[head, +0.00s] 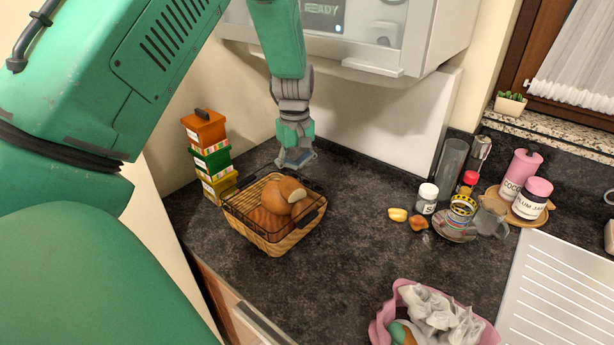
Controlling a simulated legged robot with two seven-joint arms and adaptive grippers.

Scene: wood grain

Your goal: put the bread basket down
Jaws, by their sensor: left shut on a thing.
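The bread basket (266,233) is a woven tan basket with a dark wire rim and handles, at the left of the dark counter in the head view. Round brown bread (284,193) lies in it. My left gripper (296,160) is at the basket's far rim, pointing down, and is shut on that rim. The fingertips are small here and partly merge with the dark wire. The basket looks level and at or very close to the counter (350,250); I cannot tell if its underside touches. My right gripper is not in view.
Stacked coloured boxes (209,155) stand close behind the basket's left side. A cup on a saucer (455,228), jars (427,198) and a tray with pink-lidded canisters (530,198) are at right. A pink bag (385,322) is at front.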

